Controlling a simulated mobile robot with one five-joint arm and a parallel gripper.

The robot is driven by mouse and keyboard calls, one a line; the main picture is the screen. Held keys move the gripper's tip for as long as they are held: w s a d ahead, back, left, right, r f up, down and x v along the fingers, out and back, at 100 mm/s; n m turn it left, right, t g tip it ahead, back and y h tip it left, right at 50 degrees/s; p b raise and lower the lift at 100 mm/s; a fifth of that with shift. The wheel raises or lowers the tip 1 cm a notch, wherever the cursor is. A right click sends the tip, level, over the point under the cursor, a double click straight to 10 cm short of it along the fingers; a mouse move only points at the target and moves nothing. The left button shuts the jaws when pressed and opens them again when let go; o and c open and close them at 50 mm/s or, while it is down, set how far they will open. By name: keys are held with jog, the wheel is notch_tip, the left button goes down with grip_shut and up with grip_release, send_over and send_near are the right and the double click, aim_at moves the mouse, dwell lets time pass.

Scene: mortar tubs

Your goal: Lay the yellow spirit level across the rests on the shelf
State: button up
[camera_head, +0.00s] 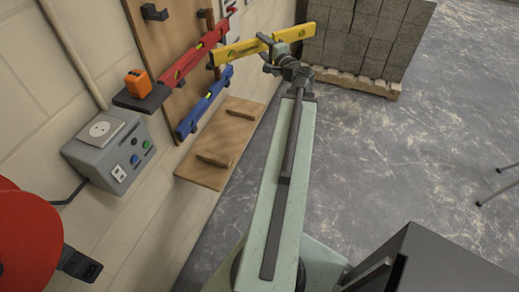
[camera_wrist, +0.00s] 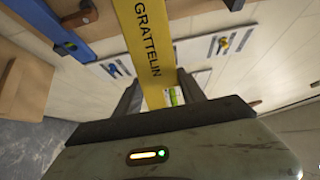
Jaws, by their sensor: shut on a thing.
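The yellow spirit level (camera_head: 238,49) is held in the air near the wall, roughly level, above and beyond the shelf. My gripper (camera_head: 276,46) is shut on it near its middle. In the wrist view the yellow level (camera_wrist: 150,40), lettered "GRATTELIN", runs between the two dark fingers of my gripper (camera_wrist: 160,88). The wooden shelf (camera_head: 227,137) juts from the wall below and is empty. It carries two wooden rests, a near one (camera_head: 213,160) and a far one (camera_head: 241,115), both bare.
A red level (camera_head: 195,57) and a blue level (camera_head: 204,103) hang on the wooden wall board (camera_head: 165,40), close to the yellow level. An orange tape measure (camera_head: 138,83) sits on a small dark ledge. A grey socket box (camera_head: 108,150) is on the wall. Stacked blocks (camera_head: 365,40) stand behind.

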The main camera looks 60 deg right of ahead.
jog(key=s+a+f+n+y+b, duration=0.2)
jog(key=a+f+y+b, duration=0.2)
jog(key=f+b, duration=0.6)
jog(key=s+a+f+n+y+b, duration=0.2)
jog(key=a+f+n+y+b, duration=0.1)
jog(key=f+b, duration=0.7)
jog(key=s+a+f+n+t+y+b, duration=0.1)
jog(key=s+a+f+n+y+b, duration=0.1)
jog(key=f+b, duration=0.8)
notch_tip(320, 180, down, 4)
jog(key=s+a+y, duration=0.1)
jog(key=a+y, duration=0.1)
jog(key=a, duration=0.1)
jog(key=shift+n+y, duration=0.3)
jog(key=shift+y, duration=0.1)
jog(key=shift+f+b+x, duration=0.2)
jog(key=shift+b+x, duration=0.2)
jog(key=shift+x, duration=3.1)
jog(key=shift+f+b+x, duration=0.2)
jog(key=shift+b+x, duration=0.15)
jog(key=shift+x, duration=3.15)
jog(key=shift+d+f+b, duration=0.1)
jog(key=shift+f+b, duration=0.7)
jog(key=o, duration=1.5)
jog(key=shift+s, duration=0.1)
jog(key=shift+o, duration=0.2)
